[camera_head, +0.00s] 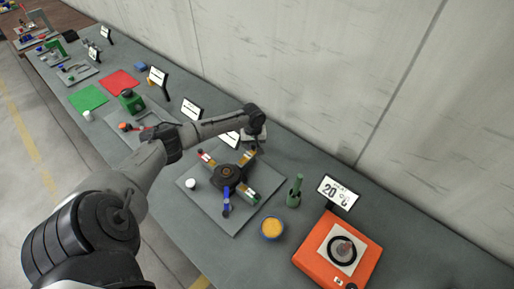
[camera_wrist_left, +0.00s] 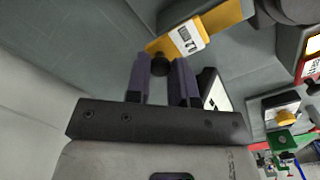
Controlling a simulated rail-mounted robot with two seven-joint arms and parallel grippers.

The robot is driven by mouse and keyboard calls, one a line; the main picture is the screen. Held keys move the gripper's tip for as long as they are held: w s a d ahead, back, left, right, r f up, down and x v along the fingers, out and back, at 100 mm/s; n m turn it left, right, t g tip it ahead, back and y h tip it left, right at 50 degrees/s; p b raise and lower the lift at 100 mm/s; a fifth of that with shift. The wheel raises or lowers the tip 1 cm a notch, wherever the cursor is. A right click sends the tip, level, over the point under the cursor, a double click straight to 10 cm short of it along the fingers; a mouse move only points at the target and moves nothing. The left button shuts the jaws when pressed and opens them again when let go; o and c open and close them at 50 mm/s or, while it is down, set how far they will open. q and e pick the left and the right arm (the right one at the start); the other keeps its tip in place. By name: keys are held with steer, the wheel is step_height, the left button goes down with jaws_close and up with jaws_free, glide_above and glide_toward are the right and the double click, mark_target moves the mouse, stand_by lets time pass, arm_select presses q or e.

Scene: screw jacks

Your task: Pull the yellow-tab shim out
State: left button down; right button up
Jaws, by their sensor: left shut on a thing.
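The yellow-tab shim (camera_head: 244,157) lies at the back right of a dark round jack (camera_head: 228,175) on a grey plate. In the left wrist view it is a yellow bar (camera_wrist_left: 222,18) with a white printed label and a dark knob (camera_wrist_left: 160,65) at its near end. My left gripper (camera_wrist_left: 160,78) has its two purple-grey fingers on either side of this knob and is shut on it. In the head view this gripper (camera_head: 253,137) is over the back of the plate, and its fingertips are hard to make out. My right gripper is not in view.
Other coloured pieces, including a blue one (camera_head: 227,202), radiate from the jack. A white knob (camera_head: 190,183) stands on the plate. To the right are a green holder (camera_head: 295,190), a yellow-filled bowl (camera_head: 271,228) and an orange device (camera_head: 312,256). The wall is close behind.

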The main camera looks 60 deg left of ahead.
arm_select(q)
steer(key=shift+f, duration=0.1)
steer(key=c, duration=1.2)
jaws_free()
steer(key=shift+w, duration=0.2)
steer(key=shift+o, duration=1.1)
step_height(320, 180, up, 14)
